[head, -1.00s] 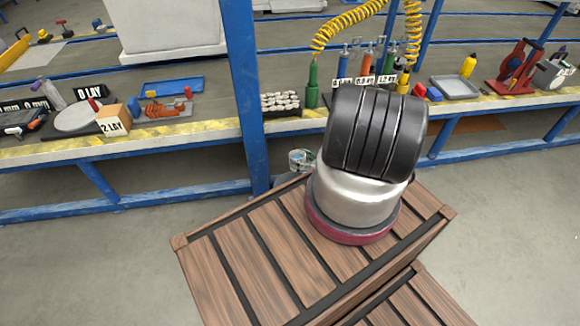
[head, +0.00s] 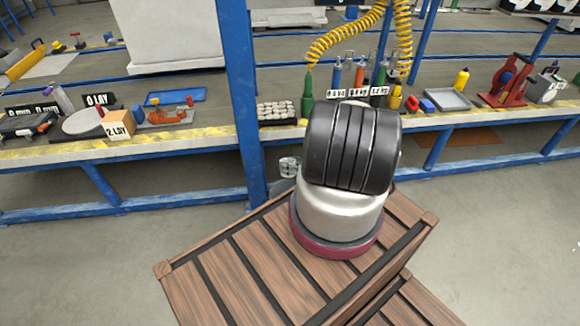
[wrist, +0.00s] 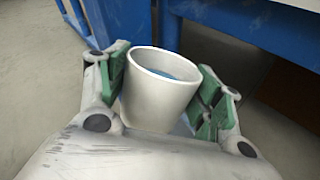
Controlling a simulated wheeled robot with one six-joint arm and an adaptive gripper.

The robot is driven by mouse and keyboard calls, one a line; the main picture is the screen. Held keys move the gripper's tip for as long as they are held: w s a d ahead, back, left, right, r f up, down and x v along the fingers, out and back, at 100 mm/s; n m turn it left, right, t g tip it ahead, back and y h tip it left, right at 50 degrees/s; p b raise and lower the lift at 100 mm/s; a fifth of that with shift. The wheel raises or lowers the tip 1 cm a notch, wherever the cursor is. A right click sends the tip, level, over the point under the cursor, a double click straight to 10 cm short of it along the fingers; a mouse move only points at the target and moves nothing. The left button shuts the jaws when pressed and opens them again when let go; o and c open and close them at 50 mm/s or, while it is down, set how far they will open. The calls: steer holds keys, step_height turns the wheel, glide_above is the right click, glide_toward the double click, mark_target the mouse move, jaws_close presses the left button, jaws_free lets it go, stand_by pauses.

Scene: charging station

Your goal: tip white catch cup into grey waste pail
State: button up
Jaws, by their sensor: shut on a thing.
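The white catch cup (wrist: 152,108) is in the wrist view, held between the green finger pads of my gripper (wrist: 163,88). My gripper is shut on its sides. I look down through its open rim and see something blue inside; I cannot tell exactly what. In the head view, a small pale shape (head: 289,166) beside the blue post, partly hidden behind my arm, appears to be the cup and gripper. I cannot make out the grey waste pail in either view.
A blue post (head: 240,100) stands just left of the cup. The workbench (head: 180,142) with a yellow-marked edge carries bottles, trays and tools. A wooden slatted surface (head: 230,265) lies in front. Blue framework (wrist: 255,30) is close beyond the cup in the wrist view.

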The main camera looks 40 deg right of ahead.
mark_target(289, 162)
steer(key=w+m+g, duration=0.1)
steer(key=g, duration=0.1)
steer(key=w+d+f+m+g, duration=0.1)
steer(key=g, duration=0.1)
steer(key=shift+w+d+f+m+g+y, duration=0.1)
steer(key=shift+w+f+m+g+y, duration=0.1)
steer(key=shift+m+g+y, duration=0.15)
steer(key=shift+w+d+f+m+g+y, duration=0.25)
steer(key=shift+w+f+m+g+y, duration=0.1)
steer(key=shift+m+g, duration=0.35)
steer(key=shift+w+d+f+m+g+y, duration=0.25)
steer(key=shift+m+g, duration=0.2)
steer(key=shift+g, duration=0.4)
